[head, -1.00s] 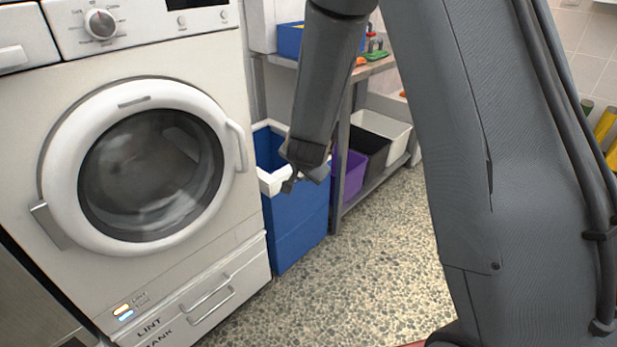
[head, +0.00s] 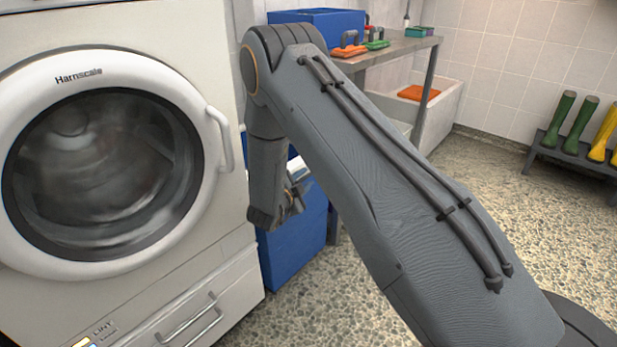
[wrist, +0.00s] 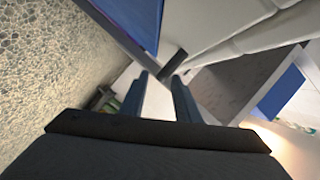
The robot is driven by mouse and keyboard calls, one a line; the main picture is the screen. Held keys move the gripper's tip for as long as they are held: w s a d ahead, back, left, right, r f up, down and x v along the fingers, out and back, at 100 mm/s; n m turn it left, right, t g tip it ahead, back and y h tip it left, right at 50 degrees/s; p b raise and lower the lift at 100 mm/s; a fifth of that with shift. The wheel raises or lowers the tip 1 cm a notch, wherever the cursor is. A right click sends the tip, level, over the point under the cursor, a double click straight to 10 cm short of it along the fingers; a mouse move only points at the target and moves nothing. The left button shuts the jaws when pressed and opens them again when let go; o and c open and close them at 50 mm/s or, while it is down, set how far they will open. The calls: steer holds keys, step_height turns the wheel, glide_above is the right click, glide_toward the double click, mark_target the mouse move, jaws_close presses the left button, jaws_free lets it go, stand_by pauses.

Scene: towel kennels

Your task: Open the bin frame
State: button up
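The blue bin (head: 297,245) stands on the floor right of the white dryer. Part of its white top frame (head: 301,171) shows behind my gripper; my arm hides most of the rim and opening. My gripper (head: 292,196) hangs in front of the bin's upper part. In the wrist view, the two fingers of my gripper (wrist: 159,84) are apart with nothing clearly between them. A short dark bar (wrist: 174,64) lies just beyond the fingertips; I cannot tell whether they touch it. A blue panel (wrist: 132,18) shows above the fingers.
The dryer (head: 215,260) with its round closed door stands close on the left. A metal shelf (head: 385,55) behind carries a blue box (head: 318,22) and small tools. Boots (head: 575,125) stand on a rack at the right. The speckled floor (head: 480,190) is open at right.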

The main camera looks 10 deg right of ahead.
mark_target(307, 177)
steer(key=shift+x, duration=2)
jaws_close()
